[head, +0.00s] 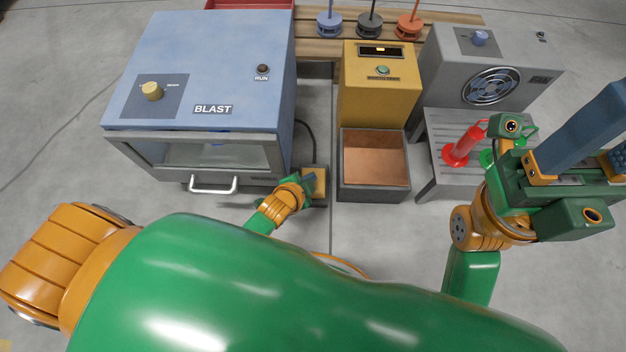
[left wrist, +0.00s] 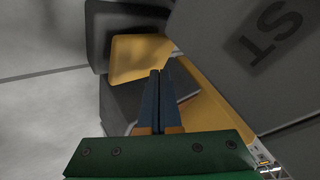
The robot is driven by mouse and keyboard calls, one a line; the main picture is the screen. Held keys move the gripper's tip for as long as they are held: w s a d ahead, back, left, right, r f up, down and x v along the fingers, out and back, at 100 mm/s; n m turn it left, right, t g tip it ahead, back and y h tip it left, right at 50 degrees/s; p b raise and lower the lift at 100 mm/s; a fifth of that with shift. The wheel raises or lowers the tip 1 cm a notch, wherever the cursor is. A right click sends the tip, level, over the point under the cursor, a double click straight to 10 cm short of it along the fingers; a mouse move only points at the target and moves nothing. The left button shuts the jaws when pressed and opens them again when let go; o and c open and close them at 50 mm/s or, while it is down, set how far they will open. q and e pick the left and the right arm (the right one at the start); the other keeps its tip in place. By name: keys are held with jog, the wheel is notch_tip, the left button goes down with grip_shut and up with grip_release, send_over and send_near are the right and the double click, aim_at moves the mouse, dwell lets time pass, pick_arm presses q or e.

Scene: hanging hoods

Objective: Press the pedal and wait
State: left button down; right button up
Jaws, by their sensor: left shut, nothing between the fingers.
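The pedal (head: 319,184) stands on the floor between the blue BLAST cabinet and the bin. It has a yellow pad on a dark base. In the left wrist view the yellow pad (left wrist: 140,58) lies just beyond my fingertips. My left gripper (head: 309,182) is shut and empty, its fingers pointing at the pedal; I cannot tell whether they touch it. Its closed fingers also show in the left wrist view (left wrist: 160,75). The BLAST cabinet (head: 215,60) has its window front closed and a dark RUN lamp (head: 262,69). My right gripper (head: 592,143) is open and empty at the right.
A yellow machine (head: 378,100) with a button stands behind an open grey bin (head: 374,194). A grey fan unit (head: 488,60) and slatted bench (head: 440,128) stand right, with a red item (head: 462,148). Floor in front is clear.

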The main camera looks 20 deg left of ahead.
dwell(0.4)
pick_arm(q)
jog(key=shift+f, duration=0.4)
jog(key=shift+f+b, duration=0.85)
jog(key=shift+b, duration=0.05)
dwell(0.6)
jog(key=shift+r, duration=0.1)
jog(key=shift+r+p, duration=1.15)
jog(key=shift+p, duration=0.25)
notch_tip(320, 180, up, 5)
jog(key=p, duration=0.5)
jog(key=shift+r+p, duration=0.15)
jog(key=shift+p, duration=0.15)
